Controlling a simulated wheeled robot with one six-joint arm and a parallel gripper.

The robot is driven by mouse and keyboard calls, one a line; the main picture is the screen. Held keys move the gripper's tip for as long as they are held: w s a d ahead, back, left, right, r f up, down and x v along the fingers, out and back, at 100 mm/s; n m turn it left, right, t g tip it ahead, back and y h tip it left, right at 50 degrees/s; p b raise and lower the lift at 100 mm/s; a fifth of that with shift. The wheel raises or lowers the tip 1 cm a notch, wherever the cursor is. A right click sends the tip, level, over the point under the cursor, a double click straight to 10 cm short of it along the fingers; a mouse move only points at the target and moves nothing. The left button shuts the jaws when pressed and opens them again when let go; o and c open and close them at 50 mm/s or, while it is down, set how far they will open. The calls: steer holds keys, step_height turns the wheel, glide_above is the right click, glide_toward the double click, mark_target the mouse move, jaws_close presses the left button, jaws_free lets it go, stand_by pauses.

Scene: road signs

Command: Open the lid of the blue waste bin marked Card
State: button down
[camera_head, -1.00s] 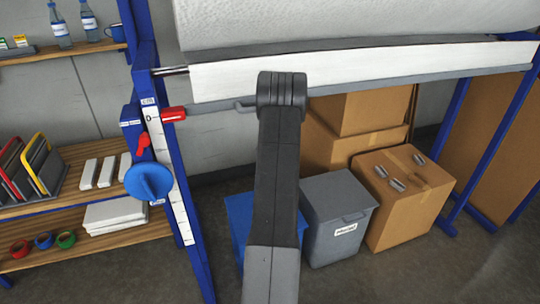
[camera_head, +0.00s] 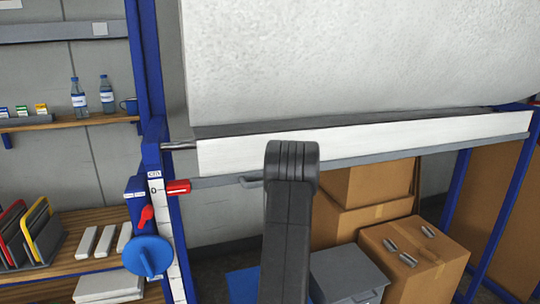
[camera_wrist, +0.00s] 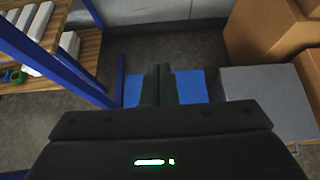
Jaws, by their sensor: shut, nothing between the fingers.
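The blue waste bin (camera_head: 243,286) stands on the floor at the bottom of the head view, mostly hidden behind my arm and cut off by the lower edge. In the wrist view its blue top (camera_wrist: 190,86) shows on both sides of my fingers and looks flat and shut. No Card label can be read. My gripper (camera_wrist: 158,72) is shut and empty. In the wrist view its fingers overlap the blue top, and I cannot tell how far above it they are. The gripper is hidden in the head view.
A grey bin (camera_head: 345,272) stands right of the blue one, then a cardboard box (camera_head: 405,280) with small metal parts on top. A blue frame with a large white roll (camera_head: 350,60) spans above. A wooden shelf (camera_head: 60,250) is at left.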

steer(key=p+x, duration=0.4)
steer(key=x, duration=0.9)
steer(key=shift+w, duration=0.2)
steer(key=shift+s, duration=0.1)
